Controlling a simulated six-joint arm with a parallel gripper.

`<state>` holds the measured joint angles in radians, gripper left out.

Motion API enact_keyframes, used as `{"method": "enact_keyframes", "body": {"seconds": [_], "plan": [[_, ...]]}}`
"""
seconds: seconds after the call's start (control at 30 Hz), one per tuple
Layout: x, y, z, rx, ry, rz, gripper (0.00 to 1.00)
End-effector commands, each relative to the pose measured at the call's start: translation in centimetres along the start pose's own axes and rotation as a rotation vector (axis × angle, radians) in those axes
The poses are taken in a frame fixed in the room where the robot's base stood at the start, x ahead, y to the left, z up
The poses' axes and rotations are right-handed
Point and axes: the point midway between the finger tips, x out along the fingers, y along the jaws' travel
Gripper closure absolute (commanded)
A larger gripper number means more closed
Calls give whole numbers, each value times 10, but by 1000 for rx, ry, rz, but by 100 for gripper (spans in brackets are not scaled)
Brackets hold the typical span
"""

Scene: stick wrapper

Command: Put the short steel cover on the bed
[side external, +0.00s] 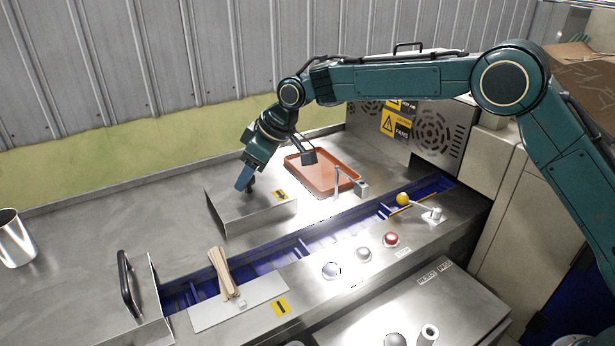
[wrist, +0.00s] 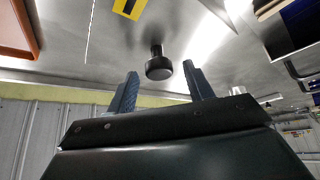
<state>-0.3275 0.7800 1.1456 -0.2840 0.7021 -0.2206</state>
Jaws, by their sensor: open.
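The short steel cover (side external: 262,216) is a bent sheet-metal piece with a yellow label and a black knob on top. It stands on the steel table just behind the blue bed (side external: 318,236), not over it. My gripper (side external: 246,182) is at the knob, which it partly hides in the side view. In the wrist view the black knob (wrist: 158,66) shows beyond and between the two blue fingertips (wrist: 163,82), apart from both. The gripper is open and holds nothing. The cover's metal top (wrist: 190,30) and yellow label also show there.
An orange tray (side external: 322,174) lies behind the bed, right of the cover. Another steel cover with a black bar handle (side external: 127,284) is at the front left. Buttons (side external: 363,254) line the front. A steel cup (side external: 14,240) is far left.

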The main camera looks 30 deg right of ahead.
Motion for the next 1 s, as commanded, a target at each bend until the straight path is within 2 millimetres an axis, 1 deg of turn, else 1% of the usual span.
{"method": "enact_keyframes", "body": {"seconds": [0.4, 0.6, 0.8, 1.0], "plan": [[-66, 0, 0, 1, 2, 1, 48], [-91, 0, 0, 1, 1, 0, 48], [-102, 0, 0, 2, 1, 0, 48], [-103, 0, 0, 2, 0, 0, 48]]}}
